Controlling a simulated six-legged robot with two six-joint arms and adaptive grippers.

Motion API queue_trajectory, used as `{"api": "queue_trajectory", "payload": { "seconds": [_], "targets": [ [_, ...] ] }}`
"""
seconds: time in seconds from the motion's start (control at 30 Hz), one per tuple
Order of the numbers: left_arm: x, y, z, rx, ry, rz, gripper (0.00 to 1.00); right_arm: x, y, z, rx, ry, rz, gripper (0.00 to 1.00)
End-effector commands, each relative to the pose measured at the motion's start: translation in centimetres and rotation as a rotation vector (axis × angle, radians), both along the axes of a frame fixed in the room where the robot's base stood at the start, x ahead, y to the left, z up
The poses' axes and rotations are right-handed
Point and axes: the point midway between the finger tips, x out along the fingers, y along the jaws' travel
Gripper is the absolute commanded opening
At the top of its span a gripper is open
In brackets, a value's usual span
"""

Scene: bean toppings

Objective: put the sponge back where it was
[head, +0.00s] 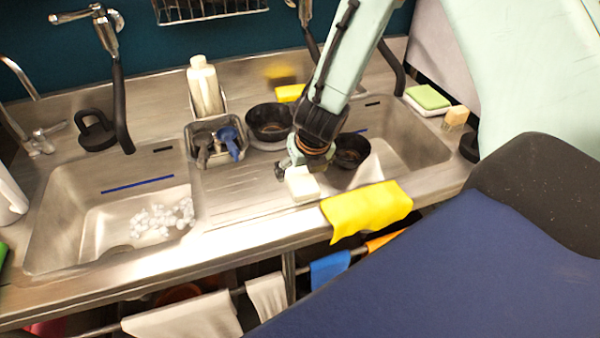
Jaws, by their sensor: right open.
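A small white block (302,186), which looks like a sponge, rests on the steel counter between the two sinks, close to its front edge. My right gripper (292,172) is directly behind and above this block, pointing down, and it is open. I cannot tell whether its fingers touch the block, as the gripper's lower part is partly hidden. A green-topped sponge (428,97) with a white underside lies at the back right corner of the counter. A smaller tan and yellow sponge (456,116) stands beside it. My left gripper is not in view.
A left sink (75,205) holds white suds; a right sink (405,135) is beside my gripper. Black bowls (268,122) (352,151), a utensil caddy (203,160) and a white bottle (205,88) stand close by. A yellow cloth (366,208) hangs over the front edge.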

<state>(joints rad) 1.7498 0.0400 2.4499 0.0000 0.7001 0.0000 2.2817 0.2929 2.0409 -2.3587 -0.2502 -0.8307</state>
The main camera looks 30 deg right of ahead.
Motion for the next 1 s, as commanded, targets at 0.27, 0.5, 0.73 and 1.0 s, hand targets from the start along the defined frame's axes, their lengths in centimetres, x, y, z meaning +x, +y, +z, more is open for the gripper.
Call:
{"api": "queue_trajectory", "payload": {
  "seconds": [0.27,0.5,0.73,1.0],
  "targets": [
    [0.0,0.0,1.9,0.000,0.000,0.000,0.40,-1.9,0.5,5.1,0.001,-0.002,-0.001,0.84],
    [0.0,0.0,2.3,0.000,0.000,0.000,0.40,-2.5,0.6,6.3,-0.001,0.000,0.000,0.84],
    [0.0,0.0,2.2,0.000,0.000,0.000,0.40,-2.6,0.6,6.3,-0.001,0.000,0.001,0.84],
    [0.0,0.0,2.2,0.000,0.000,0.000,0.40,-2.5,0.6,6.3,0.000,0.000,0.000,0.84]
  ]
}}
